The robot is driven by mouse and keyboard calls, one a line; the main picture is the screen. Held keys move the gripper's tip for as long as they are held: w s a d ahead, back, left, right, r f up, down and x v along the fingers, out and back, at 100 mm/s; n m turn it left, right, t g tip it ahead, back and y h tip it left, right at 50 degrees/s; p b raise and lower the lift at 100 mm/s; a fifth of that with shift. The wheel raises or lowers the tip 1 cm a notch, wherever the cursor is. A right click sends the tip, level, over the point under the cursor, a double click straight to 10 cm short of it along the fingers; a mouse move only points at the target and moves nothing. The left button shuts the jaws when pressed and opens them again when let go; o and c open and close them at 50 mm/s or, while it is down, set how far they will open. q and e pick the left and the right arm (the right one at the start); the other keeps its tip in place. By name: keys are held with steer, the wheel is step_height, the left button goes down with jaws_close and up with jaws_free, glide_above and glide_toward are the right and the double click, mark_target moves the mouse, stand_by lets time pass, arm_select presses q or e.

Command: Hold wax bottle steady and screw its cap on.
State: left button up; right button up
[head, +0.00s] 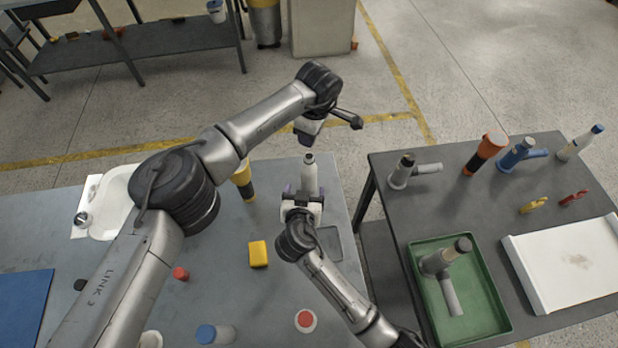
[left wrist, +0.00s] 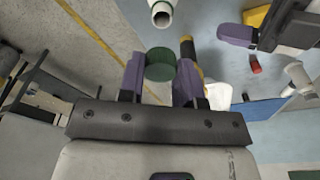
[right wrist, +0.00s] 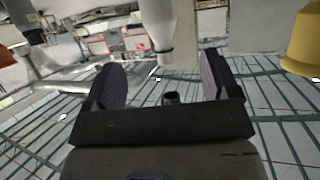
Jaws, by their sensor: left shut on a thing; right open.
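The wax bottle (head: 310,174) is pale, with an uncapped narrow neck, and stands upright at the far edge of the left table. Its open mouth (left wrist: 162,14) shows in the left wrist view. My left gripper (head: 311,131) is above and beyond the bottle. It is shut on the dark green cap (left wrist: 160,64), which is apart from the bottle mouth. My right gripper (head: 304,193) is open at the bottle's near side. In the right wrist view the bottle (right wrist: 158,28) lies ahead, between the two purple fingers. The cap is hidden in the head view.
A yellow-black tool (head: 243,180) stands left of the bottle, near a white basin (head: 108,205). A yellow block (head: 258,253) and red cap (head: 181,273) lie nearer. The right table holds a green tray (head: 497,318), a white tray (head: 513,262) and several tools.

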mark_target(308, 173)
steer(key=shift+x, duration=6)
steer(key=shift+d+f, duration=0.1)
steer(key=c, duration=1.4)
arm_select(q)
steer(key=shift+f, duration=2.5)
arm_select(e)
steer(key=shift+o, duration=0.2)
steer(key=shift+s, duration=0.1)
